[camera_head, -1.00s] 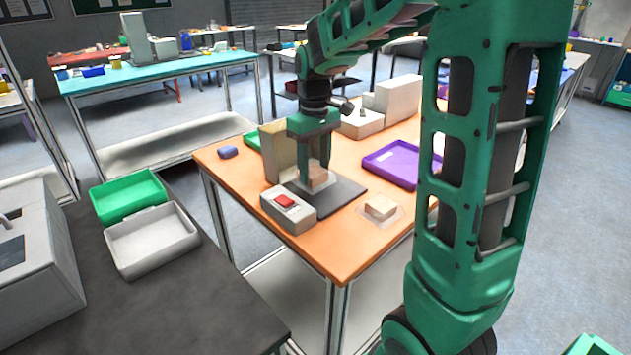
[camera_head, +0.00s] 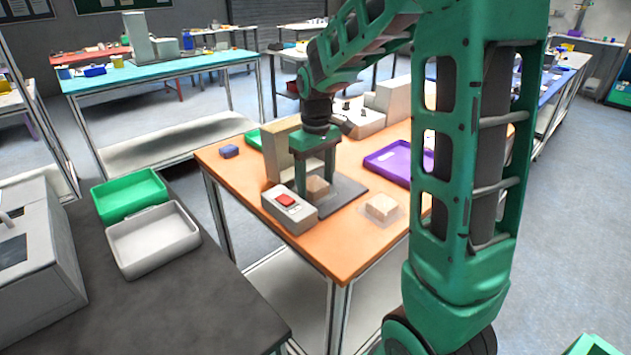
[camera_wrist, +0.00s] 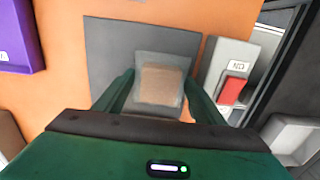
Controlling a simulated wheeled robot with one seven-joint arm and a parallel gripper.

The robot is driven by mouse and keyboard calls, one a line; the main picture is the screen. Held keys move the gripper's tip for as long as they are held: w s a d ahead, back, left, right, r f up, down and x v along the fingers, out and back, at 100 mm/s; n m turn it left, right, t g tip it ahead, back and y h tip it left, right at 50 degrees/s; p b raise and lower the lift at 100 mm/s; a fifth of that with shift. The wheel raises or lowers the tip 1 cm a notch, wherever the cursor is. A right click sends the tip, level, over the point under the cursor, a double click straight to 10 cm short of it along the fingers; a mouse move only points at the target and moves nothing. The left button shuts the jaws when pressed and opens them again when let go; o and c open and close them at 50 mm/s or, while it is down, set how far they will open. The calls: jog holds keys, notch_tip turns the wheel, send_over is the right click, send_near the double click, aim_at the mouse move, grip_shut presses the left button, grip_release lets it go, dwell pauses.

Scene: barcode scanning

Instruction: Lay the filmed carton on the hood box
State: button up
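The filmed carton (camera_wrist: 162,85) is a small brown block in clear film. In the head view it (camera_head: 318,187) is low over a flat dark plate (camera_head: 350,190), and the wrist view shows the plate (camera_wrist: 112,50) around it. My gripper (camera_head: 315,180) points down with one finger on each side of the carton; in the wrist view the fingertips (camera_wrist: 160,80) meet the film's edges. Whether the carton rests on the plate is hard to tell. A tan upright panel (camera_head: 277,158) stands behind the plate. I cannot tell which part is the hood box.
A grey control box with a red button (camera_head: 287,200) stands close in front of the plate. Another small block on clear film (camera_head: 381,207) lies at the right. A purple tray (camera_head: 385,158) and a blue item (camera_head: 229,152) are on the orange table (camera_head: 330,255).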

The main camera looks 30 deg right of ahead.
aim_at(316, 184)
notch_tip(316, 184, up, 12)
jog(key=s+d+f+m, duration=0.1)
jog(key=s+f+m, duration=0.2)
jog(key=s, duration=0.6)
jog(key=s+d+f+m, duration=0.1)
jog(key=s+f+m, duration=0.1)
jog(key=s, duration=0.7)
jog(key=s+d+f+m, duration=0.2)
jog(key=s+f, duration=0.3)
jog(key=s, duration=0.5)
jog(key=shift+m, duration=0.8)
jog(key=shift+w+f, duration=0.2)
jog(key=shift+w, duration=0.4)
